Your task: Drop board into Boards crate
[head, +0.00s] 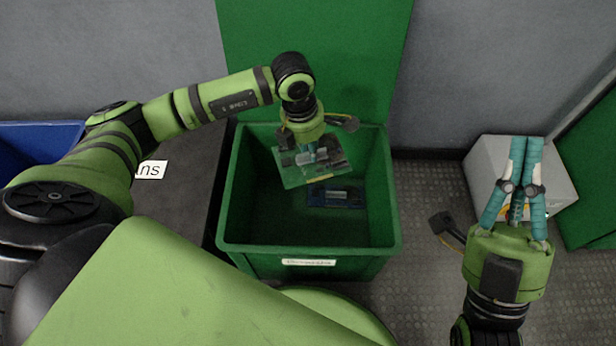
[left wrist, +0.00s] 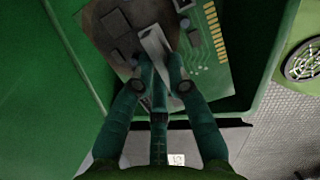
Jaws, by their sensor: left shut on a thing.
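A green circuit board (head: 332,160) with dark and silvery parts is held by my left gripper (head: 308,154) over the open green crate (head: 240,222). The crate's front label (head: 309,262) is too small to read. In the left wrist view, the fingers (left wrist: 160,82) are shut on a silvery block on the board (left wrist: 210,65), with the crate wall around it. A blue board (head: 337,197) lies inside the crate below the held board. My right gripper (head: 527,145) is empty, its fingers pointing up and close together at the right.
A light grey box (head: 486,160) stands on the floor behind my right gripper. A dark table (head: 178,200) with a partly hidden white label and a blue bin (head: 40,138) are at the left. A green panel (head: 314,30) rises behind the crate.

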